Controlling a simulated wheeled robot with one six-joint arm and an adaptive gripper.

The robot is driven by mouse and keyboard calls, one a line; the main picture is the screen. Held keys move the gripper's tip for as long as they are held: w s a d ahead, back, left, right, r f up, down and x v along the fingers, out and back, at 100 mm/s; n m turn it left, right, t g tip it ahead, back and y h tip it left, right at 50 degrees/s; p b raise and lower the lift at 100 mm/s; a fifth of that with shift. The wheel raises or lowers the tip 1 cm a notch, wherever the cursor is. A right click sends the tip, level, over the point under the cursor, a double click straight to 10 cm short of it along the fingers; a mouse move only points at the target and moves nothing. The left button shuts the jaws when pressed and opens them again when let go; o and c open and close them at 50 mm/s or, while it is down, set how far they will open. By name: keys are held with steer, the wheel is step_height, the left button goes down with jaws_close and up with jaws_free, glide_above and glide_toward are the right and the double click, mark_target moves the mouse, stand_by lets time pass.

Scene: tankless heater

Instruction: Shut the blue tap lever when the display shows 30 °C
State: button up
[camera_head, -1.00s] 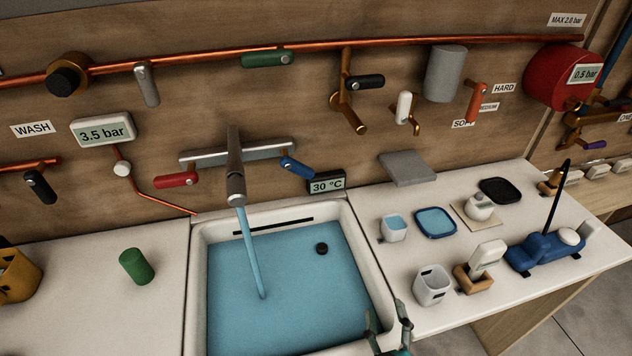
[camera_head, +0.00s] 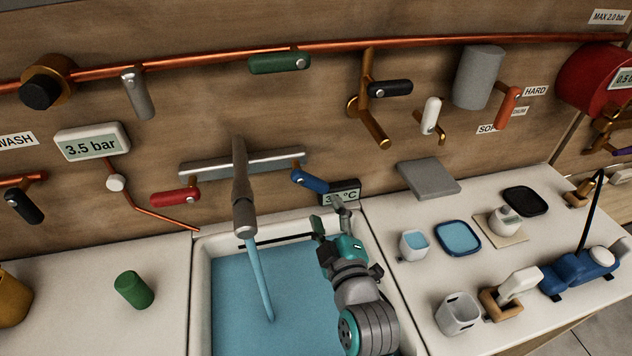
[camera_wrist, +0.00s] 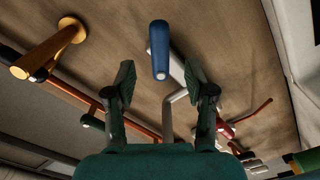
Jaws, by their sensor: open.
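The blue tap lever (camera_head: 310,181) sits at the right end of the chrome mixer bar and slants down to the right. In the wrist view the blue lever (camera_wrist: 159,50) lies ahead, between the directions of my two fingers and beyond their tips. My gripper (camera_head: 331,220) is open and empty, below and slightly right of the lever, over the basin's back right part. In the wrist view its fingers (camera_wrist: 168,82) are apart. The display (camera_head: 340,193) is partly covered by my gripper; its middle digits cannot be read clearly. Water (camera_head: 259,280) runs from the spout (camera_head: 241,190).
A red lever (camera_head: 175,197) is at the mixer's left end. The basin (camera_head: 201,285) holds blue water. A grey slab (camera_head: 428,178) sits right of the display. A cup (camera_head: 414,244) and blue dish (camera_head: 458,238) stand on the right counter.

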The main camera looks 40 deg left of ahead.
mark_target(318, 189)
steer(key=x, duration=0.8)
steer(key=shift+w+a, duration=0.3)
jaws_close()
